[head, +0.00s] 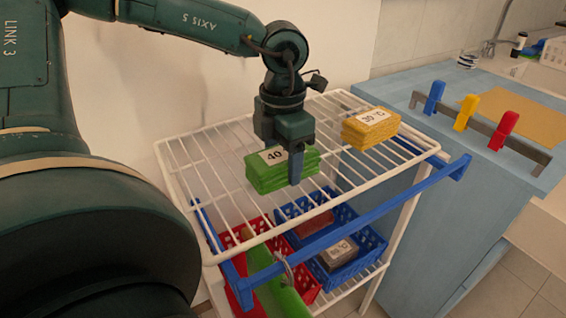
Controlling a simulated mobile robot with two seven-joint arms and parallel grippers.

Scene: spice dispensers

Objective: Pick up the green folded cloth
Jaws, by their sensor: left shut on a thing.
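The green folded cloth (265,178) is a thick stack with a white label reading "40". It is at the top wire shelf of the white rack, left of the yellow cloth. My left gripper (294,175) comes down on it from above and is shut on it, with one finger in front of the cloth's near side. The other finger is hidden. I cannot tell whether the cloth touches the shelf or is slightly raised. My right gripper is not in view.
A yellow folded cloth (370,128) labelled "30 °C" lies right on the wire shelf (222,215). A blue rail (340,227) runs along the front. Red (227,240) and blue (365,242) baskets stand below. A blue counter (450,160) with coloured clips is at right.

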